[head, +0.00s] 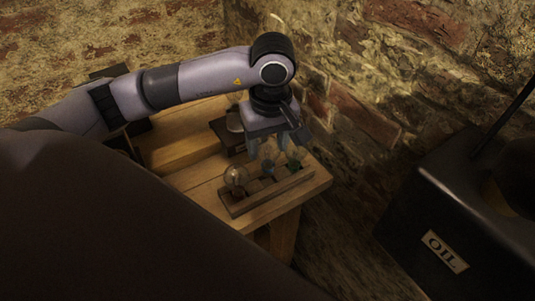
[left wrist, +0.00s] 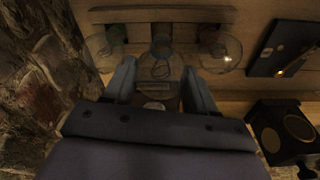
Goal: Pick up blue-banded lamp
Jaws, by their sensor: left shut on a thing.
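The rack (head: 270,194) is a long wooden holder on the bench, with several slots and three glass lamps. My left gripper (head: 268,152) reaches down over it and is shut on the middle lamp (head: 268,167), which looks bluish low down. In the left wrist view this lamp (left wrist: 161,62) shows clear glass with a filament between my two fingers (left wrist: 160,88); its band is not clear there. It appears to be still at the rack. A clear lamp (head: 235,178) stands on one side and a greenish lamp (head: 295,158) on the other. My right gripper is not in view.
The wooden bench (head: 200,180) has free room left of the rack. A dark box with a pale round top (head: 235,122) stands behind it. A black container labelled OIL (head: 445,250) is at the right. A brick wall (head: 370,120) rises close behind.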

